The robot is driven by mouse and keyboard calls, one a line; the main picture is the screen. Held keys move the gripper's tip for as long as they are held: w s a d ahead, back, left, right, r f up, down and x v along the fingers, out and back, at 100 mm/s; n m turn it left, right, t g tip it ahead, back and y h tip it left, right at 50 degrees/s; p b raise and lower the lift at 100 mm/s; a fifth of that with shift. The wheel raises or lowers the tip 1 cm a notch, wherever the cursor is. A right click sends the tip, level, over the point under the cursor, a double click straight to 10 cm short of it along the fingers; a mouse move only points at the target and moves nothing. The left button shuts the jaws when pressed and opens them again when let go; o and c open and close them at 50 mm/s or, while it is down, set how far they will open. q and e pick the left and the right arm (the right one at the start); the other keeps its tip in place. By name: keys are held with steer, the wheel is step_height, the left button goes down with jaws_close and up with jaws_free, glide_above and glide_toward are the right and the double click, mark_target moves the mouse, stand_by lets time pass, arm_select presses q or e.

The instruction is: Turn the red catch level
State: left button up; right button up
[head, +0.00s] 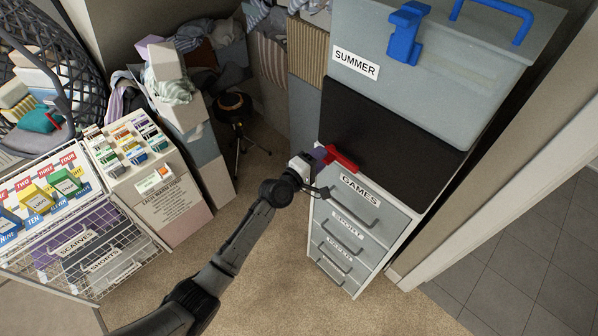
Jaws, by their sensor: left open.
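The red catch (342,158) is at the top left corner of the drawer cabinet, just above the drawer labelled GAMES (362,194). It slants down to the right in the head view. My left gripper (317,158) is at the catch's left end, with the arm coming in from the lower left. Its fingers are small and partly hidden, and I cannot tell whether they touch the catch. My right gripper is not in view.
A grey SUMMER box (430,85) with a blue latch (405,35) stands behind the black cabinet top (390,145). A card rack (140,170) and wire basket (95,245) stand left. Carpet (275,270) is clear in front. A tripod (238,125) stands behind.

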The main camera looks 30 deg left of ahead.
arm_select(q)
steer(key=v, duration=1)
steer(key=shift+s, duration=0.35)
steer(key=shift+a, duration=0.1)
steer(key=s+d+f+m+g+y, duration=0.15)
steer(key=s+f+m+g, duration=0.35)
steer(key=s, duration=0.7)
steer(key=s+f+m+g+y, duration=0.2)
steer(key=s+f+m+g, duration=0.3)
steer(key=s, duration=0.6)
steer(key=s+d+f+m+g+y, duration=0.15)
steer(key=s+m+g, duration=0.25)
steer(key=s+m, duration=0.55)
step_height(320, 180, up, 17)
steer(key=s+n+p, duration=0.2)
steer(key=n+p, duration=0.1)
steer(key=p, duration=1.4)
steer(key=shift+s+a+r+p, duration=0.2)
steer(key=shift+s+a+p, duration=0.05)
steer(key=shift+a+p, duration=0.15)
